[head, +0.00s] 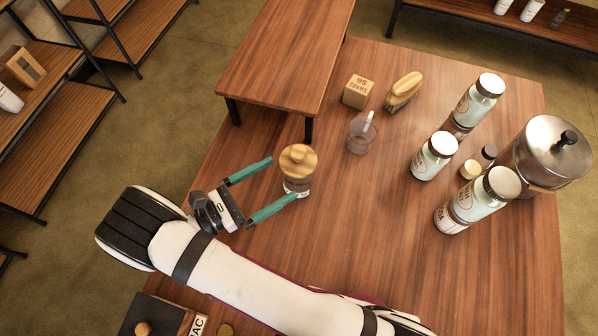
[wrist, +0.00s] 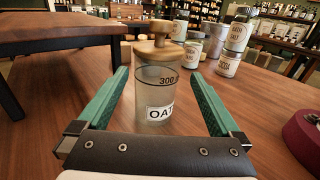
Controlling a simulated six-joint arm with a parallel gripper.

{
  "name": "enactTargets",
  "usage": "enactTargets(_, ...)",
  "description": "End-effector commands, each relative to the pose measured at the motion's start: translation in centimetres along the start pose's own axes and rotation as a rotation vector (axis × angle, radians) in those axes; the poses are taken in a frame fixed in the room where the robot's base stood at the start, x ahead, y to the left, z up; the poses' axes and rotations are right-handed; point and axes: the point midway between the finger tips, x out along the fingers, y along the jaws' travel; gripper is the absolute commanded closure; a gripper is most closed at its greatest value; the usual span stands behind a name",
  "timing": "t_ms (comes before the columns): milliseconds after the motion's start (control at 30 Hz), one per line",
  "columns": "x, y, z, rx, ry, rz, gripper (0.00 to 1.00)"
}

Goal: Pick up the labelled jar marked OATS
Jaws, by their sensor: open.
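The OATS jar (head: 297,186) stands upright on the wooden table, a clear glass jar with a round wooden lid and knob. In the wrist view the fingers (wrist: 160,85) lie to either side of the jar, with gaps; I cannot tell exactly how far the jar is between the tips.
A raised wooden shelf (head: 285,50) stands behind the jar. A glass cup (head: 360,138), a wooden block (head: 357,91) and a brush (head: 404,90) lie beyond. Several labelled jars (head: 434,155) and a steel pot (head: 556,150) stand right. The table's middle is clear.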

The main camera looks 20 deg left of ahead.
Motion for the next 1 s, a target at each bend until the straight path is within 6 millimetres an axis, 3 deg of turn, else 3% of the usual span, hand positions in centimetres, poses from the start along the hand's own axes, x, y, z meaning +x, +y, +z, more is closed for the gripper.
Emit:
enactTargets(100,2.9,0.0,0.1,-0.002,0.000,-0.003,0.00)
enactTargets(500,9.3,0.3,0.1,0.000,0.002,-0.002,0.00)
enactTargets(733,9.7,0.3,0.1,0.000,0.002,0.000,0.00)
enactTargets(767,9.7,0.3,0.1,0.000,0.002,0.000,0.02)
enactTargets(1000,9.7,0.3,0.1,0.000,0.002,0.000,0.45)
